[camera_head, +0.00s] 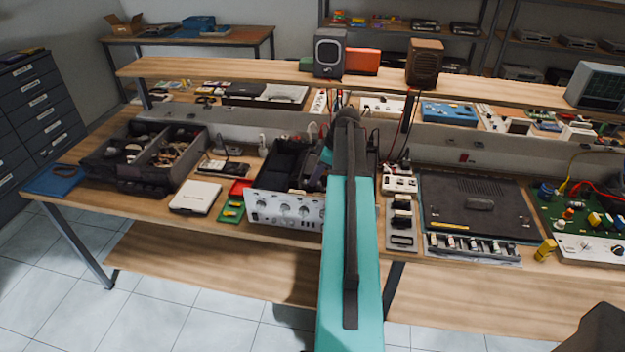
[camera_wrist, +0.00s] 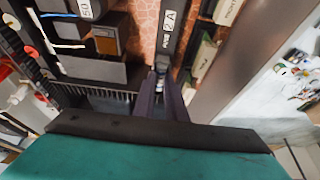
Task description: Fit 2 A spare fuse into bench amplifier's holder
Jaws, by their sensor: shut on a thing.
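The bench amplifier stands open on the bench, with its silver knobbed front panel (camera_head: 285,208) left of my arm and a dark interior behind it. In the wrist view, my gripper (camera_wrist: 161,84) is inside the open chassis, with its two dark fingers close together. They are shut on a small, shiny fuse (camera_wrist: 161,72), mostly hidden between the fingertips. A black fuse holder with a white "2 A" label (camera_wrist: 168,20) lies directly beyond the fingertips. I cannot tell whether the fuse touches the holder or sits in it. In the head view my arm hides the gripper.
A large dark unit (camera_head: 478,205) is right of my arm. Inside the chassis, a brown-and-black component (camera_wrist: 106,40) stands left of the holder.

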